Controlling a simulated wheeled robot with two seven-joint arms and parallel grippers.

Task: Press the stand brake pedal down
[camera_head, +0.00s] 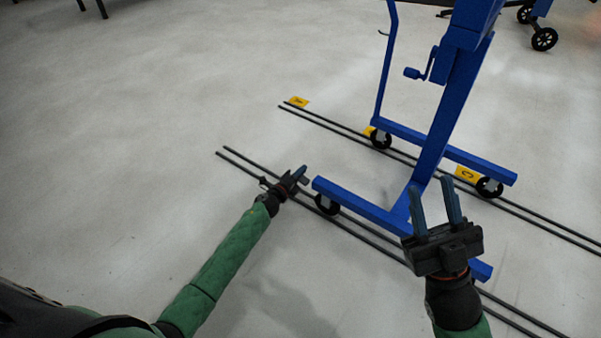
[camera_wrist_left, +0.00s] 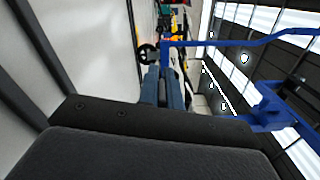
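The blue stand (camera_head: 440,140) rests on casters on the floor rails. Its near base beam ends at a black caster wheel (camera_head: 327,204). My left gripper (camera_head: 301,173) is low, just left of that wheel, with its fingers together and nothing seen between them. In the left wrist view its fingers (camera_wrist_left: 164,80) lie side by side, and a caster (camera_wrist_left: 149,54) with blue frame shows beyond them. The brake pedal cannot be told apart from the dark parts near the wheel and gripper. My right gripper (camera_head: 434,190) is open and empty in front of the near beam.
Two pairs of dark rails (camera_head: 240,162) run along the floor under the stand. Yellow markers (camera_head: 298,102) lie by the far pair. A crank handle (camera_head: 413,73) juts left from the stand's post. The pale floor (camera_head: 130,130) on the left is clear.

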